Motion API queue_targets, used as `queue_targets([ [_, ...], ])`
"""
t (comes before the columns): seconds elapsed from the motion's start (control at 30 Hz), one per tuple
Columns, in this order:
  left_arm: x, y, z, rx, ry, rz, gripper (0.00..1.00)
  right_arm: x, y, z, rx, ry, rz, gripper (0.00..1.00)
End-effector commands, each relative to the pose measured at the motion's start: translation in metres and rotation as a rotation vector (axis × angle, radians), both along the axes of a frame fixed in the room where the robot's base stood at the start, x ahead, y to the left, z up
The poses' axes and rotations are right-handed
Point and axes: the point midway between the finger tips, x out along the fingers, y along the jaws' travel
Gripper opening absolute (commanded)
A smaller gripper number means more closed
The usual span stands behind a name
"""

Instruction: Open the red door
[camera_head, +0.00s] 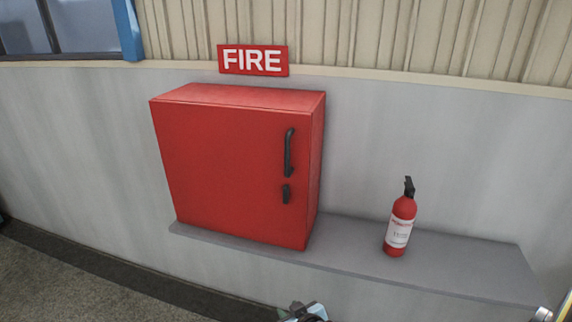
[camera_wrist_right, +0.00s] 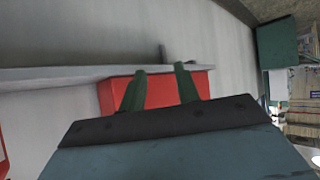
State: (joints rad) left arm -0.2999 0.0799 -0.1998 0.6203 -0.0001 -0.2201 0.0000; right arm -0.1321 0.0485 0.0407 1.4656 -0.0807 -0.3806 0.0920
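The red door (camera_head: 225,170) is the front of a red cabinet (camera_head: 315,165) standing on a grey shelf. It looks shut. A dark vertical handle (camera_head: 289,153) is on its right side, with a small dark latch (camera_head: 286,194) below. My right gripper (camera_head: 303,312) just enters the bottom edge of the head view, below the shelf and well short of the handle. In the right wrist view its two green fingers (camera_wrist_right: 160,72) are spread apart with nothing held between them. A red surface (camera_wrist_right: 153,93) lies behind the fingers. My left gripper is not in view.
A red fire extinguisher (camera_head: 400,222) stands on the grey shelf (camera_head: 460,262), right of the cabinet. A FIRE sign (camera_head: 253,60) is on the wall above. The space before the door looks clear. The right wrist view also shows a dark green box (camera_wrist_right: 277,42).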

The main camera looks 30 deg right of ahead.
Motion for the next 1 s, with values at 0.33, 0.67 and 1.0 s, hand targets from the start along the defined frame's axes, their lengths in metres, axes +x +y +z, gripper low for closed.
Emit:
queue_targets([
  [0.33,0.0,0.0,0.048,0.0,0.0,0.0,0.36,0.062,-0.062,0.317,-0.035,-0.515,-0.155,0.32],
  [0.67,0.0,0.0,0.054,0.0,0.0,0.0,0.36,0.064,-0.076,0.376,-0.044,-0.617,-0.187,0.32],
  [1.0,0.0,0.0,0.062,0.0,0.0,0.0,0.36,0.12,-0.091,0.376,-0.045,-0.616,-0.186,0.32],
])
